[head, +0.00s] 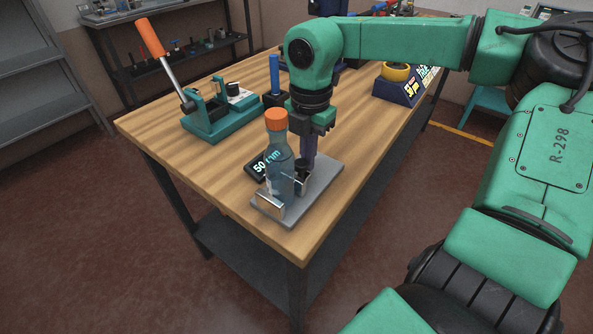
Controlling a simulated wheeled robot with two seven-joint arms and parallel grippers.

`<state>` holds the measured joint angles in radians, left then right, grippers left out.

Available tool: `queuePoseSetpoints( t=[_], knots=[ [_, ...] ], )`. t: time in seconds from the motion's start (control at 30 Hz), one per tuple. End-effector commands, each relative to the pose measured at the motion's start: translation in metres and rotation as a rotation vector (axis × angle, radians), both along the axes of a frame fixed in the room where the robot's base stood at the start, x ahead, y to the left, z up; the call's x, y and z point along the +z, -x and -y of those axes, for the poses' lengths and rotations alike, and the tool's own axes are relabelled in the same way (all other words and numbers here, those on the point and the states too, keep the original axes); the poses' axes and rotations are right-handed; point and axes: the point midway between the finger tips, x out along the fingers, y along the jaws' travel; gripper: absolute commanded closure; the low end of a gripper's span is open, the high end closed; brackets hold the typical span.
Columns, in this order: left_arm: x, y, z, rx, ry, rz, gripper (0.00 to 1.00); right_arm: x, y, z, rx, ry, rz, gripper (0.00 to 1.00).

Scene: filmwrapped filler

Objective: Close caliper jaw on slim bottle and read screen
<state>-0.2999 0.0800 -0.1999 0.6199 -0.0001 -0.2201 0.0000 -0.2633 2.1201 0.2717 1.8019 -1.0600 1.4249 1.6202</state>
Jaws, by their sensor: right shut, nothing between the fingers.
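The slim bottle (278,165), bluish with an orange cap, stands upright on the grey base plate of the caliper (318,184). A pale near jaw block (270,207) is at its front, and another jaw (301,183) is at its right side. I cannot tell whether both jaws touch the bottle. The dark screen (258,166) behind the bottle shows "50 mm", partly covered by the bottle. My right gripper (304,166) points down just behind and right of the bottle, shut and empty by the far jaw. The bottle hides part of it. My left gripper is out of view.
A teal clamp device (217,118) with an orange-handled lever stands on the table's left. A blue post (275,75) is behind the bottle. A dark blue box with a yellow ring (397,72) sits at the back right. Bare wood (180,155) lies left of the caliper.

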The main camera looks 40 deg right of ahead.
Motion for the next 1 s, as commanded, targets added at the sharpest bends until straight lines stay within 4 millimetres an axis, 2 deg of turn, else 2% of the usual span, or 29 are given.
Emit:
queuePoseSetpoints(
  t=[0.43, 1.0],
  knots=[
    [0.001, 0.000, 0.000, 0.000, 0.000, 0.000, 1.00, 0.002, -0.003, 0.011, 0.000, -0.001, 0.000, 1.00],
    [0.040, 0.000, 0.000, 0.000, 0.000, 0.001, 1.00, 0.058, -0.003, 0.011, 0.000, 0.001, -0.001, 1.00]
  ],
)
